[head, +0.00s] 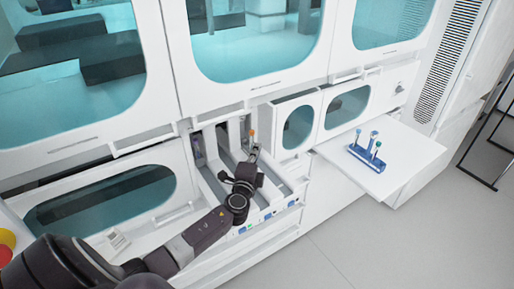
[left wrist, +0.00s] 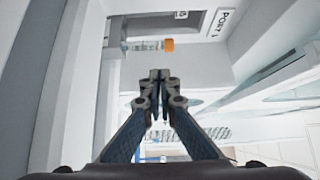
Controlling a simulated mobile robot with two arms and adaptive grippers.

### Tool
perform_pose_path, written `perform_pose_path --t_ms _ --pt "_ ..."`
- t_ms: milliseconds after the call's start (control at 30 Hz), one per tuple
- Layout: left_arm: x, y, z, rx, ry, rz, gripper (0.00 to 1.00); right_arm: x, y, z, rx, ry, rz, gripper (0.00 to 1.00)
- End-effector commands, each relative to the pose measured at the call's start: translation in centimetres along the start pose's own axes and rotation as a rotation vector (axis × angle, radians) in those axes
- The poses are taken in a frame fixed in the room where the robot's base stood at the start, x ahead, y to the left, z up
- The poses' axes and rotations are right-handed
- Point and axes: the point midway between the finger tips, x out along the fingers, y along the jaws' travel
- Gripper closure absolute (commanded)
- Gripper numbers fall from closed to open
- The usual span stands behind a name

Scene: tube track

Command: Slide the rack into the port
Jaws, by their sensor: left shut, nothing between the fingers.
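My left gripper (head: 253,152) reaches in from the left over the white slotted port bay (head: 290,190). Its fingers are shut and empty; they also show in the left wrist view (left wrist: 158,76). A tube with an orange cap (head: 251,133) stands just beyond the fingertips at the back of the bay. The rack under this tube is mostly hidden. Another blue rack (head: 369,158) with blue-capped tubes stands on the shelf at right.
The white shelf (head: 400,155) sticks out from the machine at right. White dividers separate the bay's lanes, with small blue labels (head: 267,215) along the front edge. Windowed panels (head: 255,40) stand above and beside the bay. The floor (head: 360,240) at lower right is clear.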

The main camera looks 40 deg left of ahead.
Motion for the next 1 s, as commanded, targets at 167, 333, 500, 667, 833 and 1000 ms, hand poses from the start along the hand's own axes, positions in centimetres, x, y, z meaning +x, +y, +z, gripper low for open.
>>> perform_pose_path --t_ms 167,333,500,667,833,1000 --pt "0.7 0.0 0.0 0.001 0.0 0.0 1.0 0.0 -0.4 -0.3 -0.002 0.005 -0.004 0.64" --pt "0.8 0.0 0.0 0.001 0.0 0.0 1.0 0.0 0.0 -0.2 -0.004 0.003 0.0 0.64" --pt "0.8 0.0 0.1 0.001 0.0 -0.001 1.0 0.1 0.5 0.0 -0.006 -0.001 0.005 0.64" --pt "2.2 0.4 1.5 0.002 -0.003 -0.002 1.0 1.7 0.8 0.3 -0.005 -0.003 0.009 0.64" --pt "4.0 0.4 3.4 0.002 -0.002 -0.002 1.0 3.3 0.9 0.6 -0.003 -0.005 0.01 0.64" --pt "4.8 0.0 4.1 0.001 -0.001 -0.001 1.0 3.6 0.9 0.6 -0.003 -0.005 0.01 0.64"
